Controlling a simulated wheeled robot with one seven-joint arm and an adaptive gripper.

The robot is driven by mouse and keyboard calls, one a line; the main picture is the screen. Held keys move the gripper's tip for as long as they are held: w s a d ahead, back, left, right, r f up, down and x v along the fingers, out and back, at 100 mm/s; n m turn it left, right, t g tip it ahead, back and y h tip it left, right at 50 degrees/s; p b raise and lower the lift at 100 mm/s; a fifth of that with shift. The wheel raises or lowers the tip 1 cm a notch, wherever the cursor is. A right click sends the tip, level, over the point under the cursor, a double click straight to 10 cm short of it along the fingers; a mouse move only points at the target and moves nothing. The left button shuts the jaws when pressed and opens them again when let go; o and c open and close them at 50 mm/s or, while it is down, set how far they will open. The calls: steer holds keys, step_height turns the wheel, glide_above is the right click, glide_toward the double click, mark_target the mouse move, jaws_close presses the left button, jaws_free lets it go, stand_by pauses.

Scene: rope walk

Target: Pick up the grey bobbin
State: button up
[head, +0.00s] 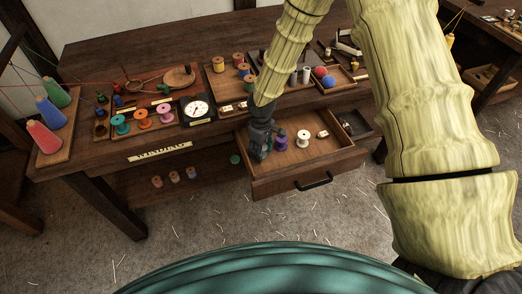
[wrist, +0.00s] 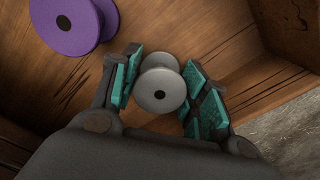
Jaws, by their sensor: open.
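The grey bobbin (wrist: 161,92) lies between the two teal-padded fingers of my gripper (wrist: 160,72) in the wrist view. It is a small spool with a dark centre hole, seen from its flange end. The fingers are open around it, the left one very close to it; I cannot tell whether either touches. A purple bobbin (wrist: 72,22) is at the upper left there. In the head view my gripper (head: 260,152) reaches down into the open drawer (head: 328,156) at its left side. The grey bobbin is hidden there.
In the drawer, the purple bobbin (head: 280,143) stands right beside my gripper, with a cream bobbin (head: 303,138) farther right. The drawer walls stand close around. The bench top above holds a dial scale (head: 198,110), colored spools and trays.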

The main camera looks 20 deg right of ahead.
steer(key=c, duration=0.5)
steer(key=shift+r, duration=0.15)
